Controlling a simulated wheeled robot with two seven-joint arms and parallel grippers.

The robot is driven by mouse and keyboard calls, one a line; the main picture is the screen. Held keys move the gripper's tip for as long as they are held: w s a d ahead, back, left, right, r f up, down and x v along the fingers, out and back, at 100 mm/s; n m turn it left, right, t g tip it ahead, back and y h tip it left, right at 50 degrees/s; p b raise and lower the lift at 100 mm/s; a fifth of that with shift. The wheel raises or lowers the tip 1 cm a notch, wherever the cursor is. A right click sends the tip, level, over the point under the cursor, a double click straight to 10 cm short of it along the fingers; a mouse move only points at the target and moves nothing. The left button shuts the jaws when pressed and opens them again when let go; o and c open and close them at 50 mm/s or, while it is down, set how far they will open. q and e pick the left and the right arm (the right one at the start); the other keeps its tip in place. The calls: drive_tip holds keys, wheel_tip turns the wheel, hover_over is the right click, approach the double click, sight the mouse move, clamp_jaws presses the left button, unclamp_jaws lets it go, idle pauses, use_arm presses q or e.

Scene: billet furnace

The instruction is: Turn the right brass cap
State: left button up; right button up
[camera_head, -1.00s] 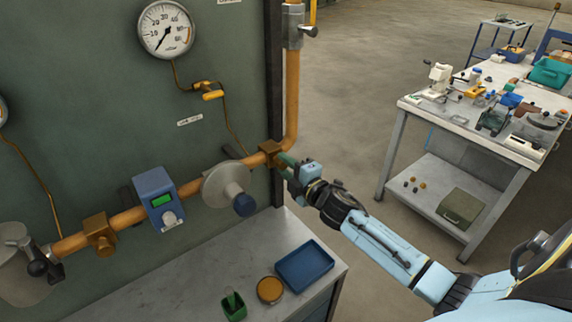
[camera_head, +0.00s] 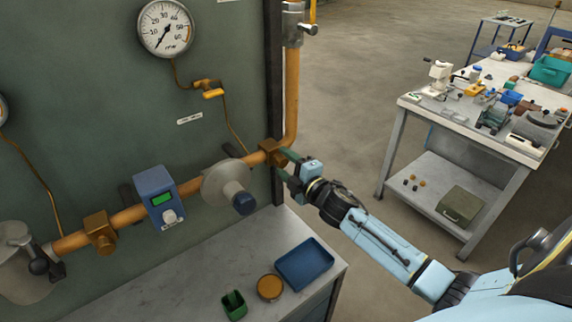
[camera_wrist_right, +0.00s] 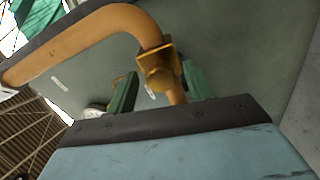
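The right brass cap (camera_head: 272,151) is a square brass fitting on the orange pipe, near the panel's right edge. In the right wrist view the brass cap (camera_wrist_right: 158,70) shows in the space between two green fingers. My right gripper (camera_head: 284,165) is open, with its fingers pointing at the cap from the right. In the wrist view the right gripper (camera_wrist_right: 160,90) has a finger on each side of the cap, with visible gaps. Another brass cap (camera_head: 100,232) sits on the pipe at the left. My left gripper is not in view.
A blue meter (camera_head: 156,199) sits farther left. Below, the bench (camera_head: 190,290) carries a blue tray (camera_head: 304,262), a round orange lid (camera_head: 269,287) and a green cup (camera_head: 233,306).

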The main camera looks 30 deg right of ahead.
drive_tip(key=s+d+b, duration=0.1)
drive_tip(key=s+b, duration=0.1)
drive_tip(key=s, duration=1.1)
drive_tip(key=shift+s, duration=0.2)
